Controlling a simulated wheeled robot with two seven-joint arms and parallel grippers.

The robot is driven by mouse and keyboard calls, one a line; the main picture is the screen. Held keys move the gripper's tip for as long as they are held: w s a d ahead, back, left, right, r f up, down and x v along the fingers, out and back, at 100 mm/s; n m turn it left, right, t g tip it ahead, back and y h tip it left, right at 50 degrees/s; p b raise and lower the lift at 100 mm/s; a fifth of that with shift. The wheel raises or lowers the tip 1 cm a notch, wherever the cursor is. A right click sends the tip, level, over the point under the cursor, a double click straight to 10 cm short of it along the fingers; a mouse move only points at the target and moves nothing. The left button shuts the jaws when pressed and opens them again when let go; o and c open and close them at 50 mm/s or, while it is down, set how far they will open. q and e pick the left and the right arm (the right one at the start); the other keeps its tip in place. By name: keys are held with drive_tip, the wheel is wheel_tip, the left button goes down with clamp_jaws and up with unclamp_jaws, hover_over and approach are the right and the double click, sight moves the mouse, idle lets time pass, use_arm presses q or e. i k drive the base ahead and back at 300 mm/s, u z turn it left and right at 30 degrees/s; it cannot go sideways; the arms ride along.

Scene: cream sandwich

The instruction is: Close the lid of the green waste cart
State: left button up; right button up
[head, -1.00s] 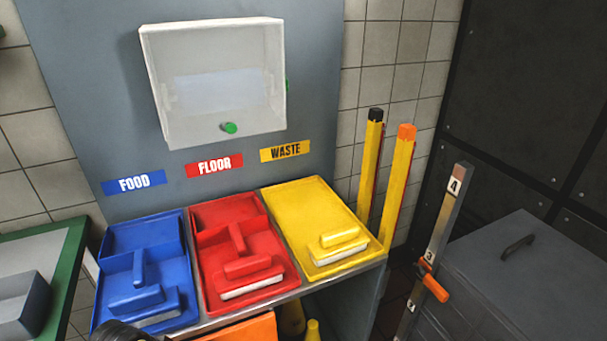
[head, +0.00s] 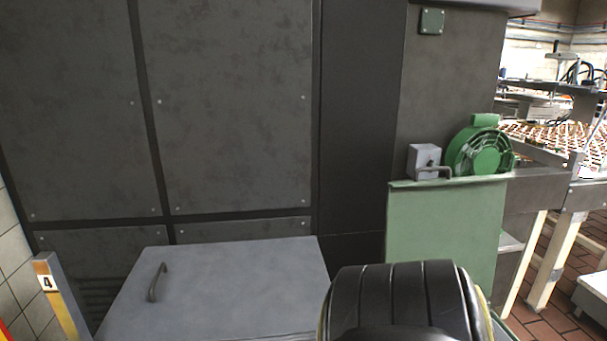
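A pale green upright panel (head: 445,232) stands right of centre in the head view, in front of the dark machine. It looks like the raised lid of the green waste cart, but I cannot tell for sure. A small green edge (head: 503,329) shows at the bottom, right of my black arm part, and may be the cart's rim. The cart's body is hidden behind that arm part or below the picture. Neither of my grippers is in view.
A grey box with a flat closed top (head: 225,290) and a handle stands left of centre. A post marked 4 (head: 58,295) is at far left. A green round motor (head: 482,150) sits behind the panel. A conveyor (head: 560,145) with food runs at right.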

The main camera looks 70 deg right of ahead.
sight(459, 219)
drive_tip(key=z, duration=1.3)
drive_tip(key=k, duration=0.15)
drive_tip(key=z, duration=0.65)
drive_tip(key=i, duration=0.65)
drive_tip(key=z, duration=1.7)
